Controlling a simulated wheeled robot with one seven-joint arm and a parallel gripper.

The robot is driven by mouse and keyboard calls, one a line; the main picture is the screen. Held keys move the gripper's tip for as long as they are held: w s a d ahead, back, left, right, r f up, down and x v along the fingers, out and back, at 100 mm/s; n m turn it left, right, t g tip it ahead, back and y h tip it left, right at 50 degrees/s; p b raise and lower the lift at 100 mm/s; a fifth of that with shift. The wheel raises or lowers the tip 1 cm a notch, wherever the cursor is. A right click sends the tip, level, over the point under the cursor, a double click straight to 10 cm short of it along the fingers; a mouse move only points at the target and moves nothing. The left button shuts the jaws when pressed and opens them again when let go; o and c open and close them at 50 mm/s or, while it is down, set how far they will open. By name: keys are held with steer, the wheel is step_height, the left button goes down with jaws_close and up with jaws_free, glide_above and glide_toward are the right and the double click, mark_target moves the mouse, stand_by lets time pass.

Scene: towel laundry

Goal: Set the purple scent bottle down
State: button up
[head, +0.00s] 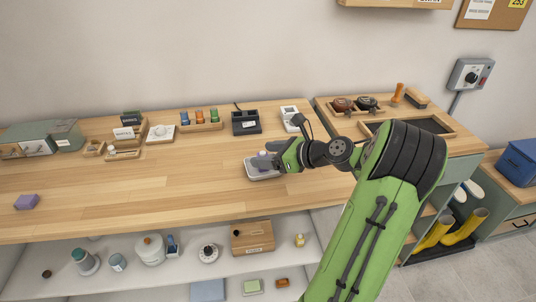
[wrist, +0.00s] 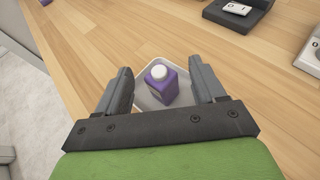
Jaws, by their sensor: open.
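The purple scent bottle (wrist: 161,86) with its white cap stands upright in a pale grey tray (wrist: 149,61) on the wooden worktop. My gripper (wrist: 163,80) is open, with one finger on either side of the bottle and a visible gap to each. In the head view my gripper (head: 268,161) is low over the tray (head: 262,177) and hides much of the bottle. Only a bit of purple shows there between the fingers.
A black holder (head: 245,122) and a white device (head: 289,117) stand behind the tray. A rack of small coloured bottles (head: 201,124) is further left. A purple block (head: 26,202) lies at far left. The worktop between is clear.

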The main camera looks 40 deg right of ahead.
steer(key=r+p+v, duration=0.1)
steer(key=p+v, duration=0.4)
steer(key=v, duration=0.6)
steer(key=w+a+n+g, duration=0.2)
steer(key=a+n+g, duration=0.2)
steer(key=a+n, duration=0.5)
steer(key=w+a+n+g, duration=0.3)
steer(key=a+n, duration=0.3)
steer(key=a, duration=0.4)
steer(key=s+a+r+n+h, duration=0.1)
steer(key=s+a+n+h, duration=0.1)
steer(key=s+a+n, duration=0.3)
steer(key=s+a+r+n+h, duration=0.1)
steer(key=s+a+r+n, duration=0.1)
steer(key=s+a+n, duration=0.3)
steer(key=s+n, duration=0.4)
steer(key=n, duration=0.3)
steer(key=shift+s+a+r+n+h, duration=0.2)
steer(key=shift+a+r+n+h, duration=0.05)
steer(key=shift+a+n+h, duration=0.15)
step_height(320, 180, up, 6)
steer(key=p, duration=0.6)
